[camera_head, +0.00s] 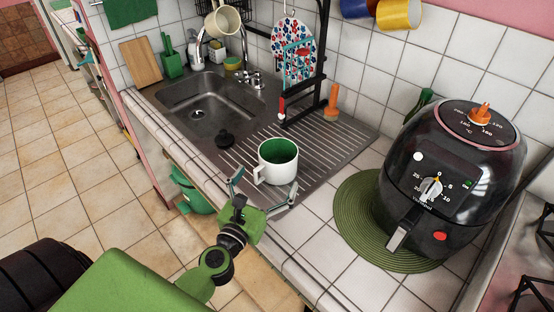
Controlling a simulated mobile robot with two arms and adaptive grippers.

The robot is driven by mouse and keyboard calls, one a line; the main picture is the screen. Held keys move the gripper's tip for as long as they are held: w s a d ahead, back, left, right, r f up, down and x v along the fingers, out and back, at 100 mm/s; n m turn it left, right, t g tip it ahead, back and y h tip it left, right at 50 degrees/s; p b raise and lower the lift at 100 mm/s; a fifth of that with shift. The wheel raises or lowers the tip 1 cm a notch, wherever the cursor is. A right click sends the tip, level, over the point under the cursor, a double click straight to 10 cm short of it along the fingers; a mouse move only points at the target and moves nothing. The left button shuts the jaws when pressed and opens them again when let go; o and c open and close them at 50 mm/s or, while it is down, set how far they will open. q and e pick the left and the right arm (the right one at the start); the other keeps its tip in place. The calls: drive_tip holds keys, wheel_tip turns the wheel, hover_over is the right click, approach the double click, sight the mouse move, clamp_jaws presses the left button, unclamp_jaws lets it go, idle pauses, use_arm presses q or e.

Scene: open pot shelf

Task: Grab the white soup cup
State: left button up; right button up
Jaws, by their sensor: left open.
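The white soup cup (277,171) has a green inside and a handle on its left side. It stands upright on the ridged metal drainboard, near the counter's front edge. My left gripper (265,184) is open at the near side of the cup, with one finger to the left by the handle and the other to the right of the cup's base. The fingers are not closed on the cup; I cannot tell whether they touch it. My right gripper is not in view.
A black air fryer (470,165) stands on a green round mat (350,215) to the right. A black rack post (318,70) rises behind the cup, beside an orange-handled tool (332,102). The sink (185,92) lies to the left. A cream mug (228,22) hangs above.

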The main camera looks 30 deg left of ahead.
sight(272, 171)
use_arm(q)
drive_tip(key=w, duration=0.2)
drive_tip(key=shift+w+a, duration=0.1)
drive_tip(key=shift+w, duration=0.25)
drive_tip(key=shift+w+f, duration=0.15)
drive_tip(key=shift+w, duration=0.3)
drive_tip(key=shift+w+a, duration=0.15)
drive_tip(key=shift+w, duration=0.25)
drive_tip(key=w, duration=0.4)
drive_tip(key=shift+a+f+p, duration=0.35)
drive_tip(key=shift+p, duration=0.05)
drive_tip(key=shift+c, duration=0.9)
drive_tip(key=c, duration=1.2)
drive_tip(key=shift+r, duration=0.1)
drive_tip(key=shift+c, duration=0.6)
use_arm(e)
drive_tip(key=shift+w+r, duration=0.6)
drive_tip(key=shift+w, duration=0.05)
